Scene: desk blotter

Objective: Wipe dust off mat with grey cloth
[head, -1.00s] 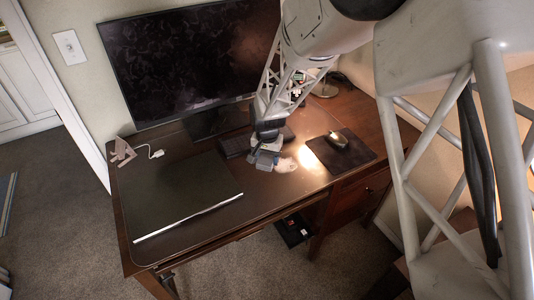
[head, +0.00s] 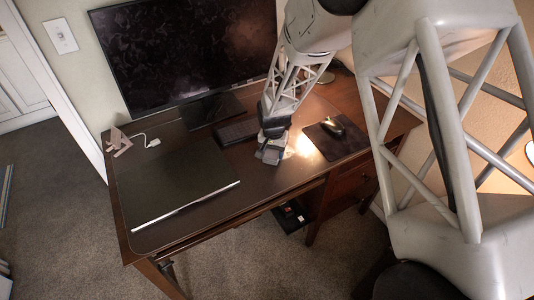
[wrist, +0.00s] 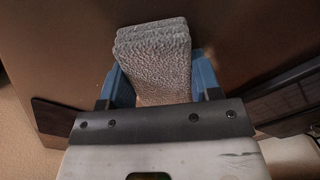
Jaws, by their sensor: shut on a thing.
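My gripper (head: 270,157) is low over the brown desk mat (head: 252,183), in front of the keyboard. In the wrist view its blue fingers stand on either side of the folded grey cloth (wrist: 155,50), shut on it. The cloth sticks out past the fingertips over the brown surface (wrist: 235,35). I cannot tell whether it touches the mat. A small pale patch (head: 289,154), maybe dust, shows just right of the gripper in the head view. What lies under the cloth is hidden.
A closed dark laptop (head: 175,175) lies on the left. The keyboard (head: 237,131) and monitor (head: 185,50) are behind, and a mouse (head: 333,126) sits on its dark pad (head: 345,145) at right. A white plug (head: 153,143) lies at back left. The mat's front strip is clear.

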